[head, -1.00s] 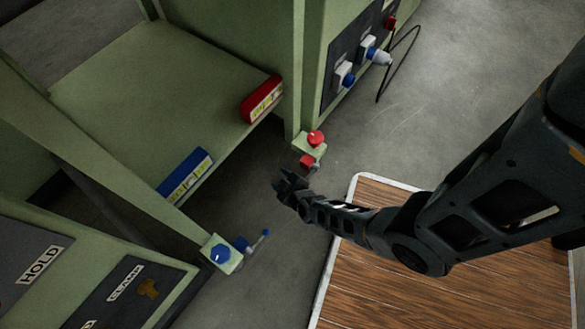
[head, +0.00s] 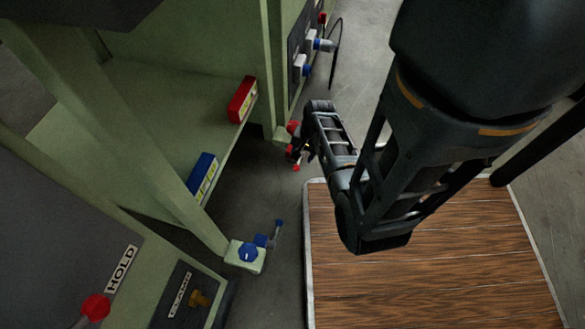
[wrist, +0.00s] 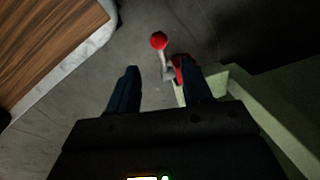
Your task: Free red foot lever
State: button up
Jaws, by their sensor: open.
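The red foot lever has a red ball tip (wrist: 159,41) on a short grey rod that runs to a red hub (wrist: 180,66) on a pale green foot bracket (wrist: 220,78). In the head view the red ball (head: 296,167) shows just below my gripper (head: 303,150), and a red knob (head: 293,127) sits above the bracket. In the wrist view my gripper (wrist: 159,84) is open with its two dark fingers apart. The rod's lower end shows between the fingertips, and the right finger overlaps the hub. I cannot tell whether they touch.
A blue knob (head: 248,252) and blue lever (head: 278,224) are on the nearer foot. Red (head: 242,99) and blue (head: 202,177) boxes lie on the green shelf. A wooden platform (head: 430,270) with a pale edge is at the right. Bare floor lies between.

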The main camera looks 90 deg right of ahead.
aim_at(298, 164)
jog(key=f+b, duration=0.1)
jog(key=f, duration=0.1)
jog(key=w+f+b, duration=0.1)
jog(key=f, duration=0.2)
jog(key=f+b, duration=0.2)
jog(key=shift+w+d+f, duration=0.15)
jog(key=shift+d+f, duration=0.05)
jog(key=shift+f, duration=0.05)
jog(key=shift+c, duration=0.2)
grip_shut()
